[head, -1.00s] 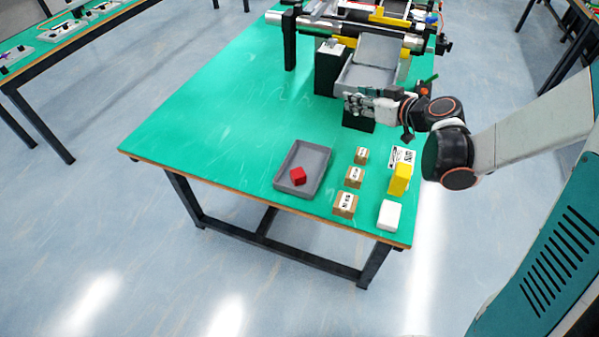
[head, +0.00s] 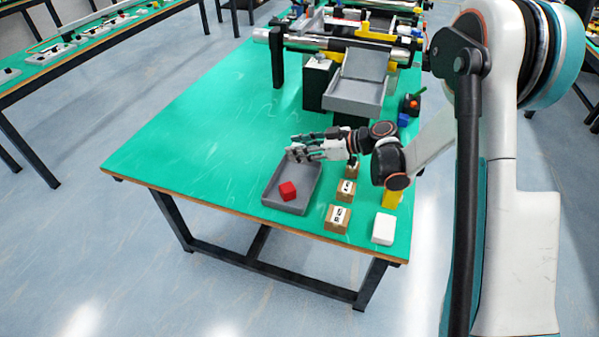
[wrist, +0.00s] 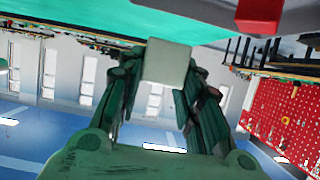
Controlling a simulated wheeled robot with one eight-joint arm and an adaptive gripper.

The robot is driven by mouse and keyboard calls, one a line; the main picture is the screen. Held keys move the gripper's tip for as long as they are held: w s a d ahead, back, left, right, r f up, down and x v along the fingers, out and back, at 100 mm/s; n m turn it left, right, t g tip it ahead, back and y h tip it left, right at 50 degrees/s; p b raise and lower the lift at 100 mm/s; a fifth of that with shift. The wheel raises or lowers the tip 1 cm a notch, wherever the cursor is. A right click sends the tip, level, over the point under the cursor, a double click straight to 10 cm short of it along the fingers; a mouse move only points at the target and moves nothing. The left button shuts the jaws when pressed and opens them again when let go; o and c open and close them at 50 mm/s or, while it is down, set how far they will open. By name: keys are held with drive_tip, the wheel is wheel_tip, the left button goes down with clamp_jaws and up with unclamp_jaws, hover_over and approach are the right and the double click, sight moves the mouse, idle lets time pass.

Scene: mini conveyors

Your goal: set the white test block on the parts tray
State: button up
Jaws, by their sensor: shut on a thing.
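My gripper (head: 296,150) is over the far end of the grey parts tray (head: 313,192), which holds a red cube (head: 288,190). In the wrist view, my gripper (wrist: 162,75) is shut on a pale, whitish block (wrist: 166,62), the white test block by its look. In the head view the held block is hard to make out among the fingers. The red cube (wrist: 259,15) and part of the tray (wrist: 215,25) show at the top of the wrist view. Whether the held block touches the tray is unclear.
Another white block (head: 383,229) stands near the table's front right corner, with a partly hidden yellow block (head: 391,199) behind it. Labelled brown boxes (head: 337,219) line the tray's right side. A conveyor with a grey chute tray (head: 355,95) stands behind. The green table's left is clear.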

sight(300, 176)
drive_tip(key=shift+f+b, duration=1.15)
drive_tip(key=shift+f, duration=2.65)
drive_tip(key=shift+f, duration=0.15)
drive_tip(key=o, duration=0.8)
drive_tip(key=shift+d+r, duration=0.15)
drive_tip(key=shift+r, duration=0.15)
drive_tip(key=p+v, duration=0.2)
drive_tip(key=v, duration=0.5)
drive_tip(key=shift+s+d, duration=0.1)
